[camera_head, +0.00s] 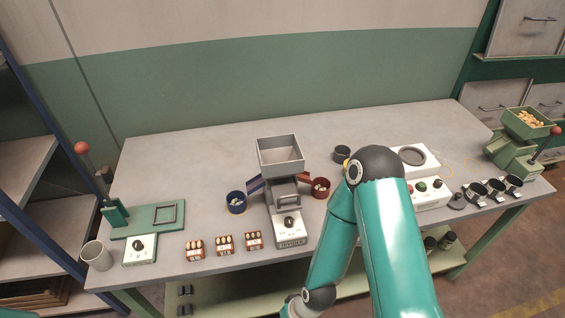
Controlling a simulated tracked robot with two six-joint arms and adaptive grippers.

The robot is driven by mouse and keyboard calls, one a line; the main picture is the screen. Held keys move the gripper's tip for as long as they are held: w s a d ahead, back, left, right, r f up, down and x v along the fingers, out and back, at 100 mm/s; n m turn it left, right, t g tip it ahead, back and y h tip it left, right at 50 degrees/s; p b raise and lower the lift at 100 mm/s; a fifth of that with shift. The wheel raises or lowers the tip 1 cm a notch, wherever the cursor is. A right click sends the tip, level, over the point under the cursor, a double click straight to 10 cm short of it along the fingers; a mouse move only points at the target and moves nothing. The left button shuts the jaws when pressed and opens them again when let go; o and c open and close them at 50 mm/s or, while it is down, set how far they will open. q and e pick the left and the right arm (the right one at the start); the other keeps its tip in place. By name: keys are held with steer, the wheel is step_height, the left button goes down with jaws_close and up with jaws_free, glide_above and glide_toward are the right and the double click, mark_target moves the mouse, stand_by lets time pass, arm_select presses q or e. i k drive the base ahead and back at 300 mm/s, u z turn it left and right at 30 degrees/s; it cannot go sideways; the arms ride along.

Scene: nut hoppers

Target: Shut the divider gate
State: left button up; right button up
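The divider (290,235) stands in the middle of the table, a grey machine with a knob and a label on its front. A square grey hopper (280,156) sits on top and looks empty. Below it is a grey handle-like part (286,191), perhaps the gate; I cannot tell whether it is open or shut. A blue chute and a red chute stick out at its sides. A blue cup (236,203) stands left and a red cup (320,188) right, both with pale pieces inside. My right arm crosses the right of the view; its gripper and my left gripper are out of view.
Several small nut boxes (225,245) stand at the front edge, left of the divider. A white control unit (430,193), dark cups and a filled green hopper (527,122) are right.

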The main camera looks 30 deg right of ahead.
mark_target(285, 196)
steer(key=u, duration=0.5)
steer(key=k, duration=1.35)
steer(key=z, duration=0.4)
steer(key=i, duration=1)
